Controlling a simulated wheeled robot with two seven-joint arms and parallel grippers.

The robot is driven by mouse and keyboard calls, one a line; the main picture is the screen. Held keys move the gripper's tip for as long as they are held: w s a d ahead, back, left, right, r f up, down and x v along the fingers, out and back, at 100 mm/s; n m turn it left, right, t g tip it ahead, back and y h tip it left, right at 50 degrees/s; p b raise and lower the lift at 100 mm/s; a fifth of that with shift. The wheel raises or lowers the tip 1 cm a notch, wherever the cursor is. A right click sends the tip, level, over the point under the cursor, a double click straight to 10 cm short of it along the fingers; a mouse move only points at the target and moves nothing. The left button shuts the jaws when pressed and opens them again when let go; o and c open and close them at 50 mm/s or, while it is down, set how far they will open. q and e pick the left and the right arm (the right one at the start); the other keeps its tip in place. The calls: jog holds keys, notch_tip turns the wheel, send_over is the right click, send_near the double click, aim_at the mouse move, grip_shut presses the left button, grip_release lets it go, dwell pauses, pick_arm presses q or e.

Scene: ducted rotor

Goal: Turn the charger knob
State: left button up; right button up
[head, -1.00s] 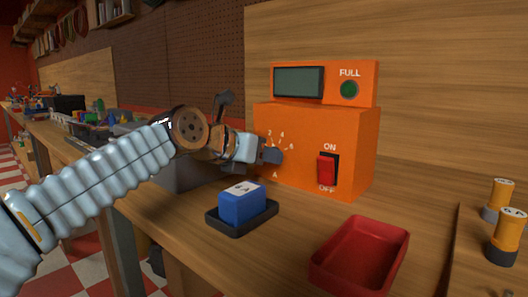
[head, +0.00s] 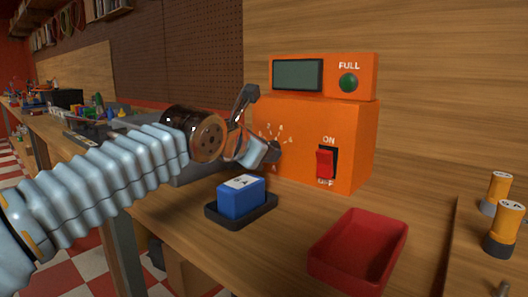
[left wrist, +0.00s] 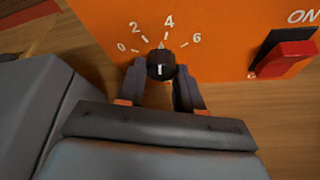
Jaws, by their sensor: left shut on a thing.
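The orange charger (head: 325,125) stands on the wooden bench. Its black knob (left wrist: 161,64) is on the front face under a printed scale of 0, 2, 4 and 6. My left gripper (head: 268,152) is shut on the knob, with one finger on each side of it in the left wrist view (left wrist: 161,75). A white mark shows on the knob. A small pointer tip at its top edge lies between 2 and 4, closer to 4. In the head view the fingers hide most of the knob. My right gripper is not in view.
A red ON/OFF switch (head: 326,163) is right of the knob. A blue battery (head: 241,197) sits in a black tray (head: 226,220) below the gripper. An empty red tray (head: 365,245) is at front right, and orange cylinders (head: 500,235) stand at far right.

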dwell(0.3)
pick_arm(q)
jog(key=o, duration=1)
jog(key=shift+o, duration=0.2)
jog(key=b+v, duration=0.1)
jog(key=v, duration=1.2)
jog(key=shift+s+a, duration=0.2)
jog(key=shift+s, duration=0.15)
